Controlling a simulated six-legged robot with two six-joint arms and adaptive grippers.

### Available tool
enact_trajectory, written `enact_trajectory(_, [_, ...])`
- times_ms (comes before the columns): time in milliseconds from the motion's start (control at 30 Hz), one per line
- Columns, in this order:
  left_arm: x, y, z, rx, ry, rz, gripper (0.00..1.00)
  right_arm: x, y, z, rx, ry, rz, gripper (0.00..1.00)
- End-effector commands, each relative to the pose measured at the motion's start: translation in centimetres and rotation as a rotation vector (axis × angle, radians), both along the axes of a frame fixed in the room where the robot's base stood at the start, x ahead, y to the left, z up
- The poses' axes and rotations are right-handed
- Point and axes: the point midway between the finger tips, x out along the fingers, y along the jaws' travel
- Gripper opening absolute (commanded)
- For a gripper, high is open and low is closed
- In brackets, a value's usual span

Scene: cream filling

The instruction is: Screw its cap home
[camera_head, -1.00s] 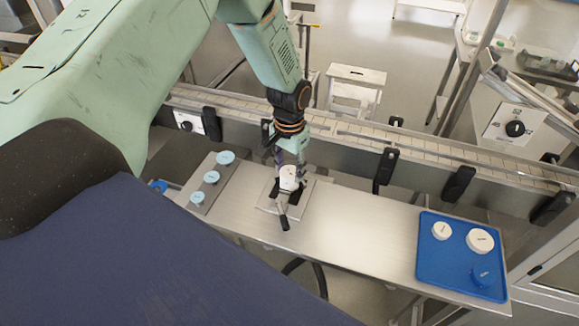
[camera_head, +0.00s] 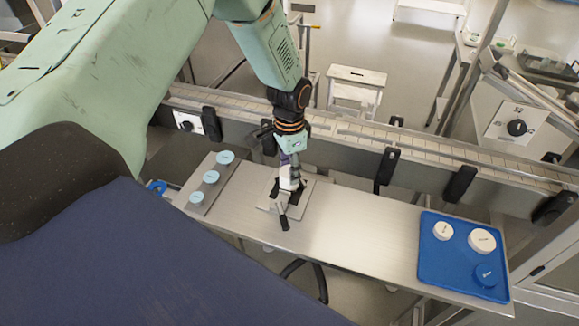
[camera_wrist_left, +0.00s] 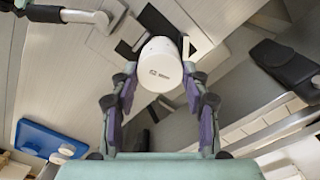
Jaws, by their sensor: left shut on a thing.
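A white jar with a round white cap (camera_wrist_left: 160,65) stands in the clamp fixture (camera_head: 266,205) on the steel bench. Small dark print shows on the cap's top. My left gripper (camera_head: 289,172) reaches down from above and is shut on the cap. In the left wrist view, the fingers of my left gripper (camera_wrist_left: 160,78) lie on both sides of the cap. The seam between cap and jar is hidden, so I cannot tell how tightly the cap sits. My right gripper is not seen.
A rack (camera_head: 216,192) with several blue-capped jars stands left of the fixture. A blue tray (camera_head: 440,275) with two white lids and one blue lid lies at the right. A conveyor (camera_head: 350,145) runs behind. The bench (camera_head: 360,225) between fixture and tray is clear.

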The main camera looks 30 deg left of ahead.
Motion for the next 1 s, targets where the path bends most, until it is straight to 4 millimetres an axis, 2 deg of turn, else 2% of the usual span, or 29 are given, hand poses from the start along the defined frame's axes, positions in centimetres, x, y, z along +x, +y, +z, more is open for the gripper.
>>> enact_trajectory(433, [0.0,0.0,-0.1,0.0,-0.001,-0.436,0.19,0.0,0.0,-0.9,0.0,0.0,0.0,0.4])
enact_trajectory(567, [0.0,0.0,-0.1,0.0,0.0,-0.494,0.19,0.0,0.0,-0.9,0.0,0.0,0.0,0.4])
enact_trajectory(867, [0.0,0.0,-0.1,0.0,0.0,-0.511,0.19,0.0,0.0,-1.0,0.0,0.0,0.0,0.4])
enact_trajectory(1000, [0.0,0.0,-0.1,-0.001,0.001,-0.643,0.19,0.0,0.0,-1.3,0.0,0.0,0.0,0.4])
